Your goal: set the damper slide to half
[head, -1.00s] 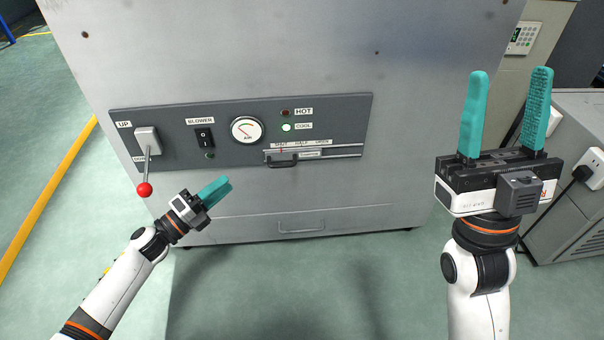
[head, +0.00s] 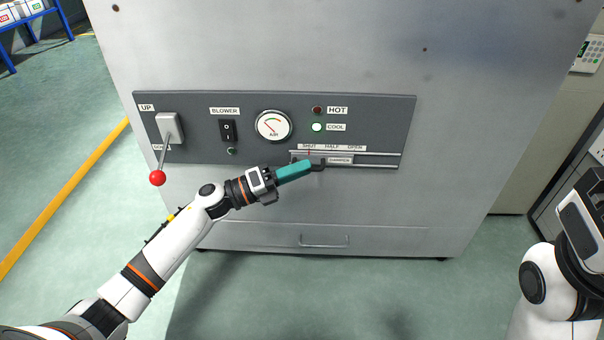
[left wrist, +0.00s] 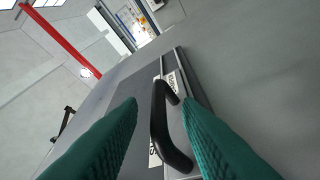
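The damper slide's black handle (head: 319,165) is at the left end of its rail, under the label strip SHUT, HALF, OPEN (head: 332,147). A red pointer mark stands by SHUT. My left gripper (head: 308,168) reaches the handle from the left in the head view and hides part of it. In the left wrist view, the handle (left wrist: 160,130) lies between the two teal fingers of the gripper (left wrist: 158,112). Gaps show on both sides, so it is open around the handle. My right arm is at the right edge; its fingers are out of view.
The grey panel (head: 190,145) also carries a lever with a red knob (head: 157,178), a blower switch (head: 228,131), an air gauge (head: 272,126) and HOT and COOL lamps; COOL is lit. A drawer handle (head: 323,243) is below. The rail right of the slide is free.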

